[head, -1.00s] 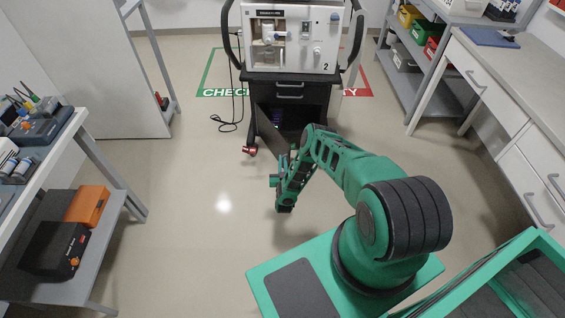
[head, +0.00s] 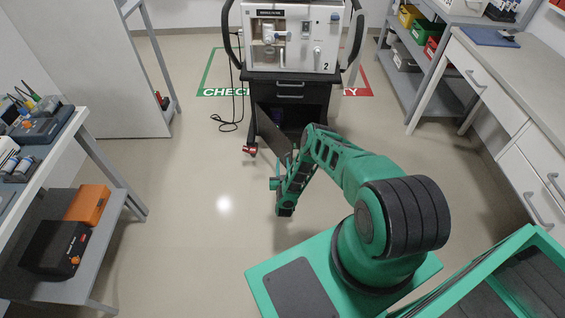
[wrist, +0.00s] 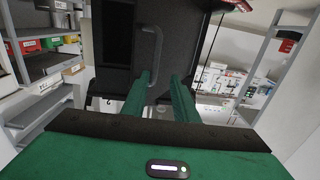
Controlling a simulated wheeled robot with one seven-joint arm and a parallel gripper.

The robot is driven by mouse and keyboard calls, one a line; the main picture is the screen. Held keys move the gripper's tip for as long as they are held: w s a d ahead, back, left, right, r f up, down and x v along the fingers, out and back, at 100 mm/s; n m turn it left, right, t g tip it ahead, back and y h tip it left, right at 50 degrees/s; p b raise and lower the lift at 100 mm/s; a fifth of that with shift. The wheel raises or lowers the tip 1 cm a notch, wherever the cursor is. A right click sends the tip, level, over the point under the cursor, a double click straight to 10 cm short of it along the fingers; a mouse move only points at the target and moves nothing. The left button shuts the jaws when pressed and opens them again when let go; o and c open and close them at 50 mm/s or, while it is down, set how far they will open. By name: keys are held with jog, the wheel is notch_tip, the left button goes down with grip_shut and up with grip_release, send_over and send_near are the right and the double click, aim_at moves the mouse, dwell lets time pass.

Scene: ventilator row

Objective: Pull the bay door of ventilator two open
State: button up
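Ventilator two (head: 292,40) stands on a dark cart at the back, marked with a 2. Its bay door (head: 270,130) is a dark panel below the drawer, swung partly open towards me, with the dark bay (head: 302,117) showing beside it. In the wrist view the door's grey bar handle (wrist: 159,50) runs down towards my gripper (wrist: 162,76). The two green fingers are apart, and the handle's lower end lies between their tips, close to the left finger. I cannot tell whether it touches.
A red caster (head: 249,150) shows at the cart's left front. A bench (head: 100,165) with an orange case stands left, and a drawer counter (head: 510,105) stands right. A cable (head: 228,124) lies on the floor left of the cart. The floor left of my arm is clear.

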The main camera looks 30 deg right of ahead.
jog(key=v, duration=0.8)
jog(key=shift+s+a, duration=0.2)
jog(key=shift+s, duration=0.15)
